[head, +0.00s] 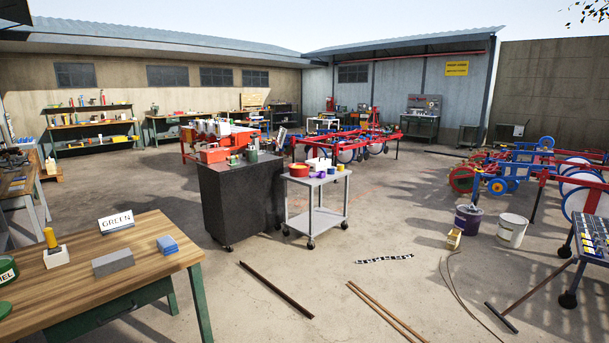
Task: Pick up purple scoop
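I cannot clearly make out a purple scoop. A small purple item (321,175) lies on the top shelf of the grey cart (318,184) in the middle; it is too small to tell its shape. A dark purple bucket (467,222) stands on the floor at the right, with something pale and purple at its top that I cannot identify. Neither of my grippers is in the head view.
A black cabinet (239,205) stands against the cart's left side. A wooden table (150,245) fills the lower left. A white bucket (511,231) stands right of the purple one. Long rods (275,289) and a broom (530,297) lie on the floor.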

